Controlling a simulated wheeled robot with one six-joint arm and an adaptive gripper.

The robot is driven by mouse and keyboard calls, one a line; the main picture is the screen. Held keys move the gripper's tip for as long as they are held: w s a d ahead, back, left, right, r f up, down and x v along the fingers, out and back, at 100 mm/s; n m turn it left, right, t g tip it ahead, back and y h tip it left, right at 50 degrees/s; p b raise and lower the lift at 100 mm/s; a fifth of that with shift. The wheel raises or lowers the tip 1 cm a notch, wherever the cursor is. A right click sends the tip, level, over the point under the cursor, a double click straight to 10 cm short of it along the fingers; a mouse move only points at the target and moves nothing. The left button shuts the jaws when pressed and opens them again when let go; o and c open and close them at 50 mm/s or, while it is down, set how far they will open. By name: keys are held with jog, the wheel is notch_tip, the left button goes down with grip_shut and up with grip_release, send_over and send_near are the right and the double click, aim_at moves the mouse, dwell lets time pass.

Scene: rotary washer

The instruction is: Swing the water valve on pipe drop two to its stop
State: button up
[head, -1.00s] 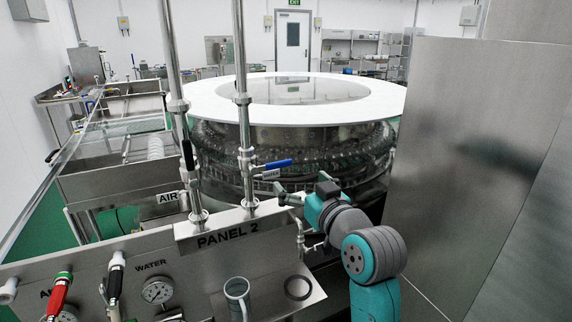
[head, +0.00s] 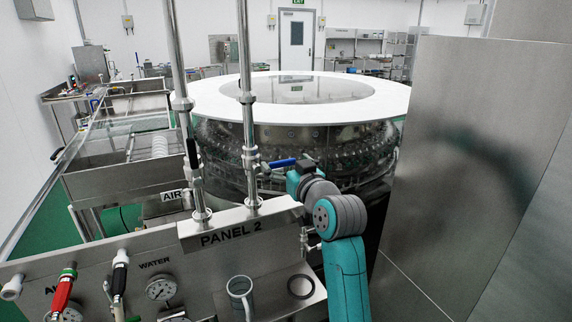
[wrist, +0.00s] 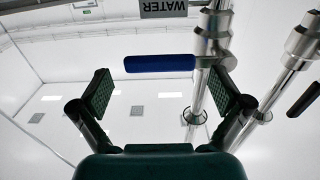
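The water valve's blue lever (head: 282,162) sticks out to the right, nearly level, from the right-hand pipe drop (head: 245,110) above the PANEL 2 plate. In the wrist view the blue lever (wrist: 158,63) runs from the valve body (wrist: 207,62) on the pipe. My gripper (wrist: 162,85) is open, its two pads wide apart. The lever shows across the gap between the fingertips, and I cannot tell whether either pad touches it. In the head view my gripper's body is just right of the lever and hides part of its surroundings. A WATER label (wrist: 163,8) shows upside down.
The left pipe drop (head: 182,100) carries a dark lever beside an AIR label (head: 175,195). The rotary washer (head: 290,110) stands behind, a tall steel wall (head: 470,180) on the right.

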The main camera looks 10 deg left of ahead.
jog(key=shift+s+d+r, duration=0.1)
jog(key=shift+r, duration=0.05)
jog(key=c, duration=1.6)
jog(key=shift+r, duration=0.15)
jog(key=r+n, duration=0.1)
jog(key=n, duration=0.1)
jog(key=r+n, duration=0.1)
jog(key=n, duration=0.1)
jog(key=shift+s+a, duration=0.15)
jog(key=shift+a, duration=0.15)
jog(key=shift+o, duration=0.2)
jog(key=r+n, duration=0.1)
jog(key=n, duration=0.1)
jog(key=s+a+r+n, duration=0.1)
jog(key=n, duration=0.1)
jog(key=shift+a+r+n, duration=0.1)
jog(key=shift+a+n, duration=0.1)
jog(key=shift+n, duration=0.1)
jog(key=shift+s+a+r+n, duration=0.25)
jog(key=shift+s+a+n, duration=0.35)
jog(key=shift+n, duration=0.95)
jog(key=shift+s+a+r+n, duration=0.3)
jog(key=shift+a+n, duration=0.45)
jog(key=shift+n, duration=0.85)
jog(key=shift+s+a+r+n, duration=0.2)
jog(key=shift+s+a+n, duration=0.4)
jog(key=shift+n, duration=0.95)
jog(key=shift+w+a, duration=0.1)
jog(key=shift+a, duration=0.05)
